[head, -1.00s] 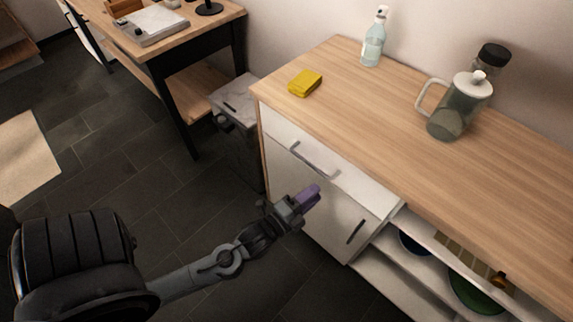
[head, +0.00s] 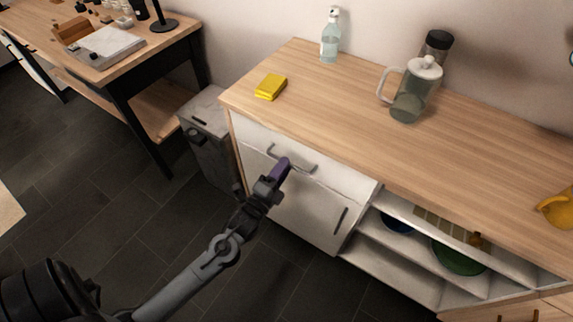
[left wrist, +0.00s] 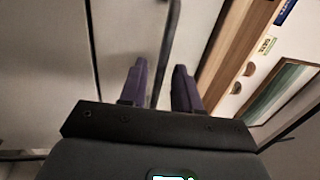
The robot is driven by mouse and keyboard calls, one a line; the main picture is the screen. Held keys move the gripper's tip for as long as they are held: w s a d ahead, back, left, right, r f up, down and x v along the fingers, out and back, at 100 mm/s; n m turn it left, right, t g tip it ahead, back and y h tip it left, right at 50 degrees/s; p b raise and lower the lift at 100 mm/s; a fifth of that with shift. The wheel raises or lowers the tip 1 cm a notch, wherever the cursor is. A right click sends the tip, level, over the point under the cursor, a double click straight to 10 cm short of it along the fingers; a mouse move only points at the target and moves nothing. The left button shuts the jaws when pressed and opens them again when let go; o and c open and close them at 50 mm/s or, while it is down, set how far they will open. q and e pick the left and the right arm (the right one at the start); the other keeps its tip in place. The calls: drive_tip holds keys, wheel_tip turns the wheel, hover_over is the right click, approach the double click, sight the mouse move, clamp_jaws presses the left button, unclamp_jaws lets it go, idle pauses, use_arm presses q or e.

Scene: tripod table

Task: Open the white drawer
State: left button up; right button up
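The white drawer (head: 254,134) is the top front at the left end of the wooden-topped cabinet and looks closed. Its grey bar handle (head: 304,167) runs across the front. My left gripper (head: 282,165) is at the handle, its purple fingers overlapping the bar's left part. In the left wrist view, the handle (left wrist: 168,45) passes between the two fingers of the left gripper (left wrist: 158,80), which stand apart with a gap. Whether either finger touches the bar is not clear. My right gripper is not in view.
A white door with a dark vertical handle (head: 341,221) is below the drawer; open shelves with bowls (head: 460,258) are to the right. A grey bin (head: 207,125) stands left of the cabinet. A yellow sponge (head: 270,86), spray bottle (head: 330,42) and pitcher (head: 412,95) are on top.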

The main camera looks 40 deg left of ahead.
use_arm(q)
drive_tip(key=shift+x, duration=1.25)
clamp_jaws()
